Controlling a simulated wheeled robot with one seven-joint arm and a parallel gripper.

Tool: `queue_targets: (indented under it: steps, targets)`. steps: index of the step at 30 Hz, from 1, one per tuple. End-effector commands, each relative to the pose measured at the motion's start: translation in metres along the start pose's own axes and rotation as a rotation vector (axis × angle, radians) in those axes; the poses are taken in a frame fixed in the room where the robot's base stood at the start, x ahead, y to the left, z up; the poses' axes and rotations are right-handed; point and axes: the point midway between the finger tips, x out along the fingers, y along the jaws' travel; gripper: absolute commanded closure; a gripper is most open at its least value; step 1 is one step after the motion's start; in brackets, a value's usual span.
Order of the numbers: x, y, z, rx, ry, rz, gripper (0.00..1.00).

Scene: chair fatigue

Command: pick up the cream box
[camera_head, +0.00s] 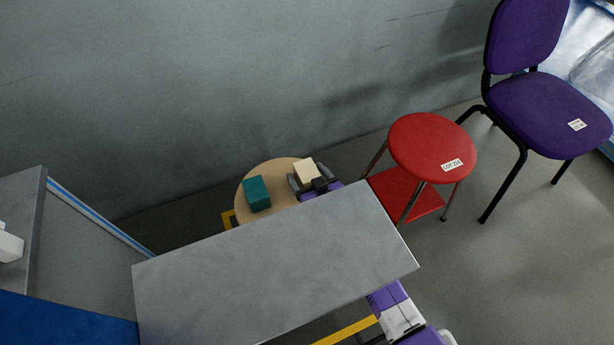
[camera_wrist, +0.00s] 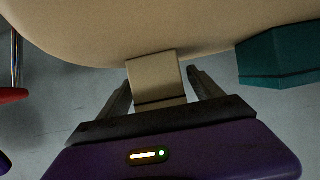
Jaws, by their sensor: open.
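The cream box (camera_head: 305,169) stands on a round light-wood stool top (camera_head: 281,168) by the wall. It also shows in the wrist view (camera_wrist: 154,76), near the middle, with the wooden surface (camera_wrist: 90,28) behind it. My gripper (camera_head: 309,176) is at the box, with one finger on each side of it. In the wrist view my open gripper (camera_wrist: 160,80) has the box between its fingers. A narrow gap shows on the right side; contact on the left is unclear.
A teal box (camera_head: 256,194) stands left of the cream box on the same top, also seen in the wrist view (camera_wrist: 280,55). A grey tabletop (camera_head: 270,270) hides part of my arm. A red stool (camera_head: 420,145) and purple chair (camera_head: 545,110) stand to the right.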

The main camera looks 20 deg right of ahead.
Motion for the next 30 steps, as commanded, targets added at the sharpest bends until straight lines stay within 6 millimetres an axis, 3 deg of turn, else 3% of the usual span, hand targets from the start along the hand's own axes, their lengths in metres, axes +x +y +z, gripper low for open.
queue_targets:
  steps: [2, 13, 22, 30]
  targets:
    - [0.000, 0.000, 0.000, 0.000, 0.000, 0.000, 0.25]
    - [-0.001, 0.000, 0.000, 0.000, 0.001, 0.000, 0.97]
    - [-0.003, 0.000, -0.008, 0.000, 0.004, 0.000, 0.97]
    - [-0.022, 0.000, -0.053, 0.000, 0.005, 0.000, 0.97]
